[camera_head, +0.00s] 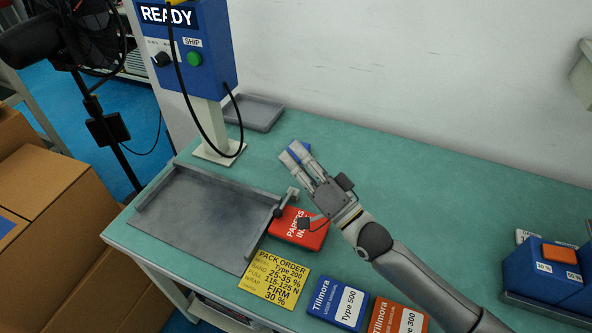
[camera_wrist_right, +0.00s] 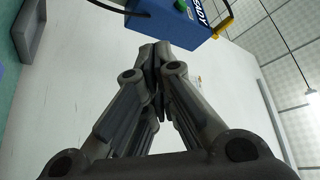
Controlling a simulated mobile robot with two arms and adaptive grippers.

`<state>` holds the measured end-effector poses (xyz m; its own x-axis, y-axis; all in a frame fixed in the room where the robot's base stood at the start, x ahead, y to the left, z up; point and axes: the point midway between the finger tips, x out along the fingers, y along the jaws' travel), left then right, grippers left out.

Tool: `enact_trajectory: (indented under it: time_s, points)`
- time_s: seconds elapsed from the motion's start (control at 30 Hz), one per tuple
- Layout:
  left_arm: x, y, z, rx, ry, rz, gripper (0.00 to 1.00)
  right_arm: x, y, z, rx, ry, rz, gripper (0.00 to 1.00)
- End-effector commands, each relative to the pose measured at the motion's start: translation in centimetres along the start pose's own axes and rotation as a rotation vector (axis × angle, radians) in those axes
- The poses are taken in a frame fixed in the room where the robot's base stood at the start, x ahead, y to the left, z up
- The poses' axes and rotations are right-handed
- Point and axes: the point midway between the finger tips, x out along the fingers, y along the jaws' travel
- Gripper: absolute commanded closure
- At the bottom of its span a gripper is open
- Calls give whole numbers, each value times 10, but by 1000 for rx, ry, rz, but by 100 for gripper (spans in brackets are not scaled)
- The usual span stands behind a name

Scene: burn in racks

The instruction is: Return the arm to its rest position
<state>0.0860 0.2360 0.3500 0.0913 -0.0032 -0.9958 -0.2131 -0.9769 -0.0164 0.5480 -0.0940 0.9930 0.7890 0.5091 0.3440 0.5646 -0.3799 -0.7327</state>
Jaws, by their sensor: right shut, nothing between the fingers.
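My right arm (camera_head: 425,277) reaches in from the lower right in the head view. Its right gripper (camera_head: 296,153) is over the green bench, with its fingers pointing up and left, beside the dark tray. In the right wrist view the fingers of the right gripper (camera_wrist_right: 155,62) meet at their tips with nothing between them. A small blue thing shows partly behind the fingertips in the head view; I cannot tell what it is. My left gripper does not show.
A blue READY box (camera_head: 200,45) stands on a post at the back left. The bench behind the arm is clear.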

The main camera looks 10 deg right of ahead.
Motion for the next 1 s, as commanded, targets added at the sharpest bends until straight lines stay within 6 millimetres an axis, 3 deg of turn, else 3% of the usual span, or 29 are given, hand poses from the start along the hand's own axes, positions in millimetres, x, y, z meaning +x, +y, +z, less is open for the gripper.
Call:
enact_trajectory:
  time_s: [0.67,0.77,1.0]
  points:
    - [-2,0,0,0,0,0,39,4,-9,-7,-1,0,0,100]
    - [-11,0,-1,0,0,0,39,8,-16,-13,-1,0,-1,100]
    - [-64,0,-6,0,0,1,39,26,-55,-44,-1,0,-1,100]
